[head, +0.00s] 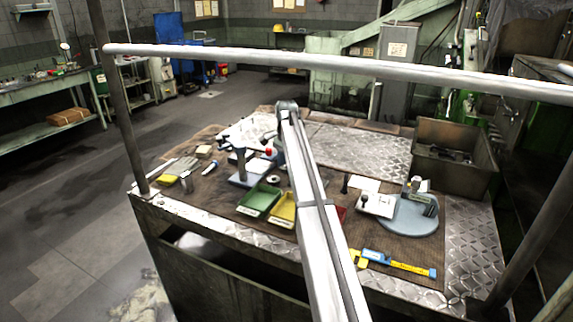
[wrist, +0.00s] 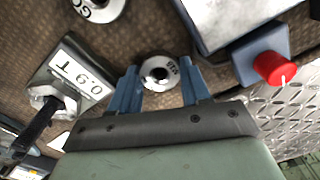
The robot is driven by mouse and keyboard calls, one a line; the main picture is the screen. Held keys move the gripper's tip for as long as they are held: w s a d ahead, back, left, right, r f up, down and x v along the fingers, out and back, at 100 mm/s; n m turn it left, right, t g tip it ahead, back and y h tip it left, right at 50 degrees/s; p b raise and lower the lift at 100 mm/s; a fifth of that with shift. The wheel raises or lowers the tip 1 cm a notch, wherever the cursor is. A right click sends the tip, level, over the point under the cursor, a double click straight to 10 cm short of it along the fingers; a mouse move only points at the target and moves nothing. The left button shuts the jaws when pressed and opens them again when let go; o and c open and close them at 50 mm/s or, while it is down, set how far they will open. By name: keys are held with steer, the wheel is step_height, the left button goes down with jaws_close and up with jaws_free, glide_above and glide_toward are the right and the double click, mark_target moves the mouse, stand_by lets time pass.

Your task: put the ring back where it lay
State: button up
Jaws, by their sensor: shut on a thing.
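In the wrist view, a small steel ring (wrist: 160,72) with a dark centre and dark lettering sits between the blue fingers of my gripper (wrist: 159,67). My gripper is shut on it. The ring appears close to the brown mat (wrist: 225,78); I cannot tell if it touches. A second, similar round piece marked "GO" (wrist: 100,8) lies at the top left. In the head view, my arm crosses the middle of the bench, and I cannot make out the fingers or the held ring there.
In the wrist view, a "0.9 T" plate (wrist: 72,70) lies left and a red knob (wrist: 275,68) on a blue block is right. In the head view, green (head: 259,199) and yellow (head: 283,208) trays stand near, a grey bin (head: 455,170) right, and a yellow-blue caliper (head: 395,263) in front.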

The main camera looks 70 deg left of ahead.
steer(key=shift+d+f, duration=0.15)
steer(key=shift+f, duration=0.4)
steer(key=o, duration=0.8)
steer(key=shift+d+f, duration=0.1)
steer(key=shift+f, duration=0.05)
step_height(320, 180, up, 14)
steer(key=shift+a+f, duration=0.2)
steer(key=shift+a, duration=0.05)
